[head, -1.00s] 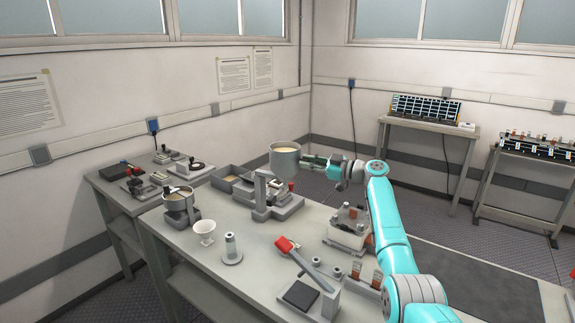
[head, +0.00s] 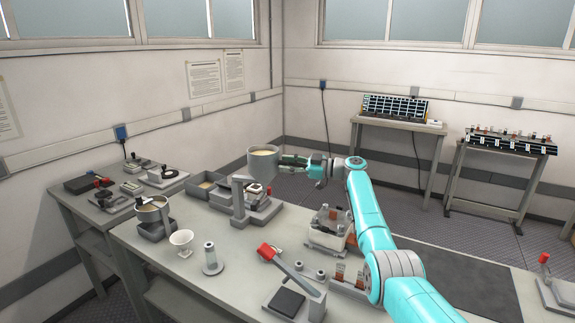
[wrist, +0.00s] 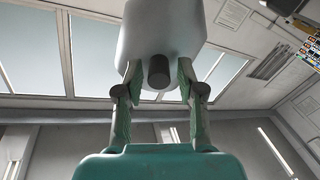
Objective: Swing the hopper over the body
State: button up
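The hopper (head: 263,168), a grey cylinder with pale sand in its open top, sits on an arm beside a grey post (head: 238,202). The post rises from a filling stand with a red-knobbed part under the hopper's right side. I cannot make out a body there. My gripper (head: 288,162) is level with the hopper at its right side. In the wrist view the hopper (wrist: 160,30) fills the top centre. A dark round peg (wrist: 158,73) sticks out between the open fingers (wrist: 158,85), with gaps on both sides. Fingertip contact with the hopper is unclear.
A small pale cylinder on a disc (head: 211,256), a white cup (head: 182,241) and a sand pot (head: 150,210) stand at the bench's front left. A red-handled lever press (head: 290,300) is in front. A white-grey box fixture (head: 328,230) lies right of the stand, near my arm.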

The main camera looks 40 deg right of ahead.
jog(key=shift+s+d, duration=0.1)
jog(key=v, duration=1.1)
jog(key=shift+s+d, duration=0.2)
jog(key=shift+s, duration=0.1)
